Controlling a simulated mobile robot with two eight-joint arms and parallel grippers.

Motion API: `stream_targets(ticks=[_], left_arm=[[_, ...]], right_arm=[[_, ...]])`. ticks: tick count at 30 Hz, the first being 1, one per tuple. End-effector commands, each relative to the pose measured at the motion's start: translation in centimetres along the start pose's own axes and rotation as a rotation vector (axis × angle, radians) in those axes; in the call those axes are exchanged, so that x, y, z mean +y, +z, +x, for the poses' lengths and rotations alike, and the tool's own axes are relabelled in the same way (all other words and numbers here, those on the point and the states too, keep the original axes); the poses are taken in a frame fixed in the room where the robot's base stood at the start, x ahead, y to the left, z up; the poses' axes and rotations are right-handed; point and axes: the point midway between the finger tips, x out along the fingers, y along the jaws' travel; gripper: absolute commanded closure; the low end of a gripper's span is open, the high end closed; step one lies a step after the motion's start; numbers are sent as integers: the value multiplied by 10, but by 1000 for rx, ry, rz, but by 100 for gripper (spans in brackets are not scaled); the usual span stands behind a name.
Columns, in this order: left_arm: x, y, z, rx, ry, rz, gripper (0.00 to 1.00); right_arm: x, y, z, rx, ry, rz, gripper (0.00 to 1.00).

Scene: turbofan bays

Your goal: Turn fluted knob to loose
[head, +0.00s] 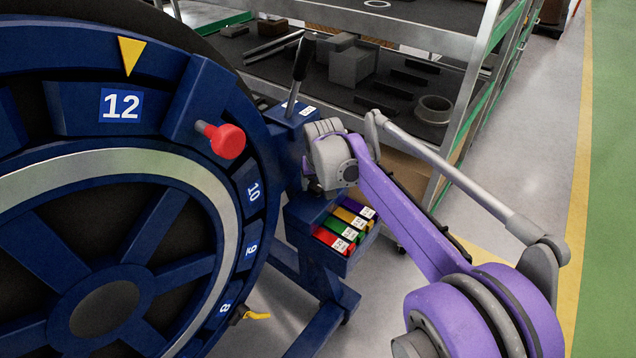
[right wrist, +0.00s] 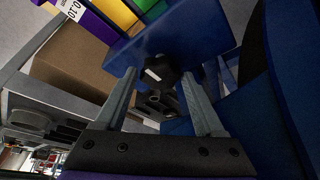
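A dark fluted knob (right wrist: 160,70) with a small pale mark shows in the right wrist view, beside the blue frame. My right gripper (right wrist: 160,75) is open, with one finger on each side of the knob and a small gap visible to each. In the head view my right gripper (head: 312,180) is at the blue stand, right of the big wheel, and the fluted knob cannot be made out there. My left gripper is not in view.
The blue numbered wheel (head: 152,215) with a red knob (head: 227,141) fills the left. A black-handled lever (head: 303,60) rises from the stand. A blue box (head: 330,262) holds coloured labelled blocks below my gripper. Metal shelving (head: 470,70) stands behind; open floor lies right.

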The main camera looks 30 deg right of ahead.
Motion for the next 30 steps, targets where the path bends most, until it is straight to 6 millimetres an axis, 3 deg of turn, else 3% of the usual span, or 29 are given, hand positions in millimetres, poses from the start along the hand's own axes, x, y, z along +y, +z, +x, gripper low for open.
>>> stream_targets(ticks=[1,9,11,20,30], left_arm=[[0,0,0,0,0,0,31],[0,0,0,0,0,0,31],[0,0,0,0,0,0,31],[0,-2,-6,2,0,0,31],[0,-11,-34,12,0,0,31]], right_arm=[[0,0,0,0,0,0,40],[0,0,0,0,0,0,88],[0,0,0,0,0,0,96],[1,0,-1,0,-16,-38,97],[3,-2,-3,2,-103,-247,97]])
